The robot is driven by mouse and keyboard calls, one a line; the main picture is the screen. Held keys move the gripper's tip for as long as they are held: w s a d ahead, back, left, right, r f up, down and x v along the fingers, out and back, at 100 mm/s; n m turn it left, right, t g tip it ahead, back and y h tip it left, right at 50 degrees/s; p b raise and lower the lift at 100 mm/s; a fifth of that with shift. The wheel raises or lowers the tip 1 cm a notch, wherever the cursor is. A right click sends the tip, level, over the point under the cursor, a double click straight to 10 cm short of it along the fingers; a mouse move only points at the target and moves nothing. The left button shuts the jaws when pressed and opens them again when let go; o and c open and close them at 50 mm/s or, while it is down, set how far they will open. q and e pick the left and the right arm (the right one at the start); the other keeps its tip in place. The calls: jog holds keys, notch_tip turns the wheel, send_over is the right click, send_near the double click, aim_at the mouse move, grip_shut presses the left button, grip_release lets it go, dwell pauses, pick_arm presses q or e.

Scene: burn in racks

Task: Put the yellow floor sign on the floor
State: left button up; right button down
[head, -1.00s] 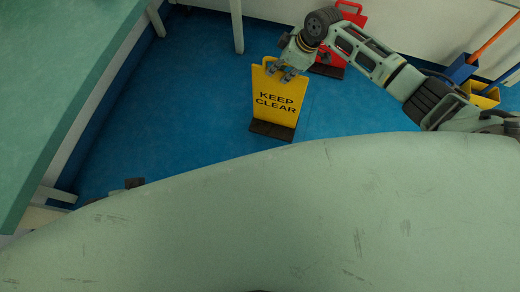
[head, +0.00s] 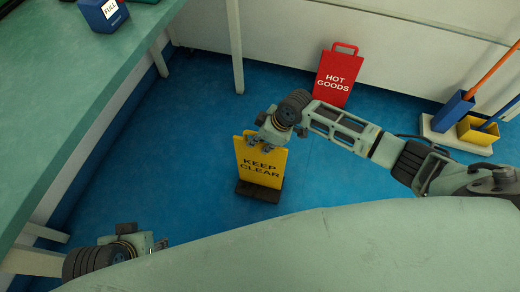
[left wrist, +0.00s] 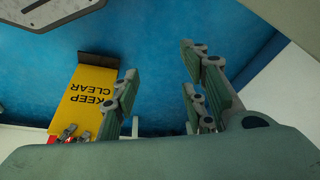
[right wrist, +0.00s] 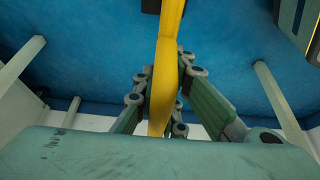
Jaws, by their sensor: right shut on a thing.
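The yellow floor sign (head: 262,166), marked KEEP CLEAR, stands upright with its dark base (head: 259,191) downward over the blue floor (head: 205,150). I cannot tell whether the base touches the floor. My right gripper (head: 264,142) is shut on the sign's top edge. In the right wrist view the yellow sign (right wrist: 168,60) runs edge-on between the fingers. In the left wrist view the sign (left wrist: 92,98) appears upside down, left of my fingers. My left gripper (head: 158,246) is at the lower left of the head view, open and empty, its fingers (left wrist: 160,85) apart.
A red HOT GOODS sign (head: 334,78) stands by the back wall. Blue and yellow bins (head: 475,131) with long handles stand on a pale base at the right. A green-topped bench (head: 90,90) with legs runs along the left. Blue floor around the yellow sign is clear.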

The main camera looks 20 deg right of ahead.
aim_at(260, 150)
jog(key=f, duration=0.1)
jog(key=f+b, duration=0.1)
jog(key=shift+a+f, duration=0.2)
jog(key=shift+f, duration=0.15)
pick_arm(q)
jog(key=w+t, duration=0.1)
jog(key=w, duration=0.1)
jog(key=w+d+t, duration=0.1)
jog(key=w, duration=0.1)
jog(key=shift+w+d+r+h+b, duration=0.15)
jog(key=shift+w+r+h+b, duration=0.05)
jog(key=shift+w+h+b, duration=0.15)
pick_arm(e)
jog(key=shift+f, duration=0.65)
jog(key=c, duration=2.3)
grip_release()
jog(key=shift+s+f, duration=0.1)
jog(key=shift+f, duration=0.05)
pick_arm(q)
jog(key=shift+w, duration=0.1)
pick_arm(e)
jog(key=o, duration=0.5)
jog(key=shift+d, duration=0.1)
